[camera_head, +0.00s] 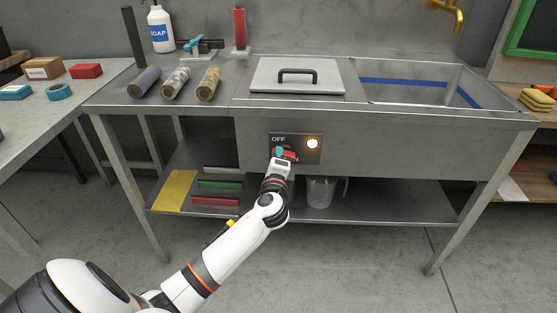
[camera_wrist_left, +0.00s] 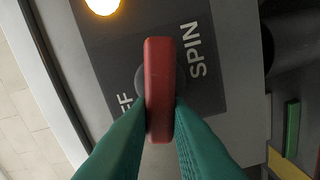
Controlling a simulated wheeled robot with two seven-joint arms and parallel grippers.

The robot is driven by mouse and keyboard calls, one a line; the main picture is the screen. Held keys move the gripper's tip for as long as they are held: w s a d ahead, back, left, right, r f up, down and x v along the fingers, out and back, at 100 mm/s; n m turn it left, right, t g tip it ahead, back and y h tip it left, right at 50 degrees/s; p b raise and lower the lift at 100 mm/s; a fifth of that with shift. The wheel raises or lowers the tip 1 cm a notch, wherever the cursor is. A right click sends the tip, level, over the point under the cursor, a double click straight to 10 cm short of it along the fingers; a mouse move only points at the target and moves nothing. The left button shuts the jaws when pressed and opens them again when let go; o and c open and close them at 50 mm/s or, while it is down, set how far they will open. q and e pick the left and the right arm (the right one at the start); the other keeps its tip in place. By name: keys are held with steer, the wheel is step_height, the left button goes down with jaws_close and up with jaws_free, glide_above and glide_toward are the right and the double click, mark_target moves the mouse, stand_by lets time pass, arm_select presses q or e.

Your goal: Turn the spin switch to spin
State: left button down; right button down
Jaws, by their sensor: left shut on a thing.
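The spin switch is a red bar-shaped handle (camera_wrist_left: 159,85) on a dark panel (camera_head: 312,146) on the front of the steel sink bench. It also shows as a small red piece (camera_head: 291,156) in the head view. My left gripper (camera_head: 283,154) is shut on the handle, with a green finger on each side in the wrist view (camera_wrist_left: 160,115). In the wrist view, the word SPIN is right of the handle and OFF, partly hidden, is at lower left. In the head view OFF is readable, but SPIN is hidden. My right gripper is not in view.
A lit lamp (camera_head: 313,144) sits on the panel beside the switch. A lidded basin (camera_head: 330,85) and an open sink are above. A shelf below holds a clear jug (camera_head: 320,192), several coloured strips and a yellow sheet (camera_head: 175,190).

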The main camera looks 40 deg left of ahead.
arm_select(q)
steer(key=n, duration=0.1)
steer(key=n+b, duration=0.1)
steer(key=n, duration=0.1)
steer(key=shift+f, duration=0.35)
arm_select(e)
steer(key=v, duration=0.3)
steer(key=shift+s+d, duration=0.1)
arm_select(q)
steer(key=c, duration=1.4)
jaws_free()
steer(key=shift+o, duration=0.2)
steer(key=shift+s, duration=0.1)
